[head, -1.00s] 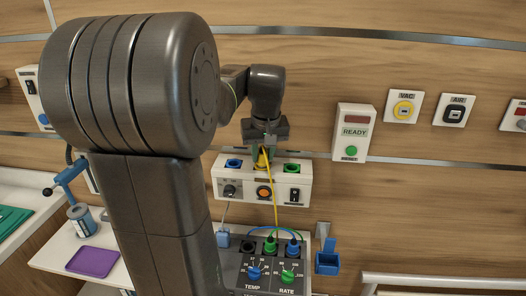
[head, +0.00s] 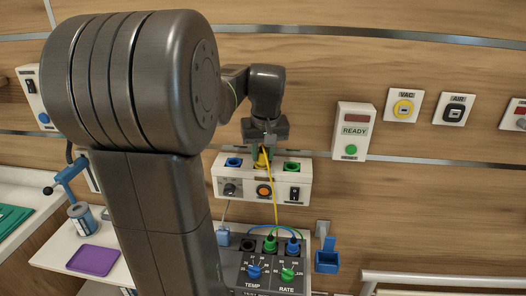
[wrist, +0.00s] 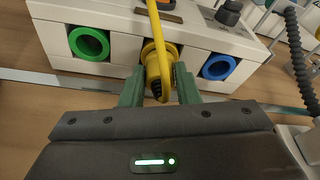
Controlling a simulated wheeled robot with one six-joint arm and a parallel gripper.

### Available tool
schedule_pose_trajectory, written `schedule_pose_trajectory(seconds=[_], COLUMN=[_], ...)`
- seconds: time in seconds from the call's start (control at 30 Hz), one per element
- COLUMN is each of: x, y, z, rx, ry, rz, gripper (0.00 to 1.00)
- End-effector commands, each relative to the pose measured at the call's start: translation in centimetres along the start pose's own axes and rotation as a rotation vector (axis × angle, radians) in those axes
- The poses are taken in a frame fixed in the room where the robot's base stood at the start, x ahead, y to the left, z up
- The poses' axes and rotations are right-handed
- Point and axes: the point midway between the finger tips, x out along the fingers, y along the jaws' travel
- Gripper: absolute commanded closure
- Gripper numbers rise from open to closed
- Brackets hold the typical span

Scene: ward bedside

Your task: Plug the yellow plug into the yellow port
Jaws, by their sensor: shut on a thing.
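My gripper (wrist: 160,90) has its green fingers on either side of the yellow plug (wrist: 155,86) and is shut on it. In the head view my gripper (head: 262,150) is at the top of the white wall box, between its blue and green ports. The yellow plug (head: 262,161) is at the middle opening there, its yellow cable (head: 275,205) hanging down in front of the box. In the wrist view the plug lines up with the middle port, where yellow shows behind it. The plug and cable largely hide this port, so I cannot tell how deep the plug sits.
The white box has a green port (wrist: 89,43) and a blue port (wrist: 219,67) beside the middle one. Below stands a grey console (head: 270,272) with dials and several cables.

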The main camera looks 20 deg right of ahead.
Motion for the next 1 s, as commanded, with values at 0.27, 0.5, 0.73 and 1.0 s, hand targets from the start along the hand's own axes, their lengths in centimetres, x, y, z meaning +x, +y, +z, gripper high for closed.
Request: schedule_pose_trajectory(seconds=[0.27,0.5,0.73,1.0], x=[0.24,0.16,0.18,-0.66], y=[0.00,0.01,0.00,0.02], z=[0.06,0.03,0.04,0.00], rx=[0.000,0.000,0.000,0.000], ry=[0.000,0.001,0.001,0.002], rz=[0.000,0.000,0.000,0.001], gripper=[0.94,0.64,0.46,0.46])
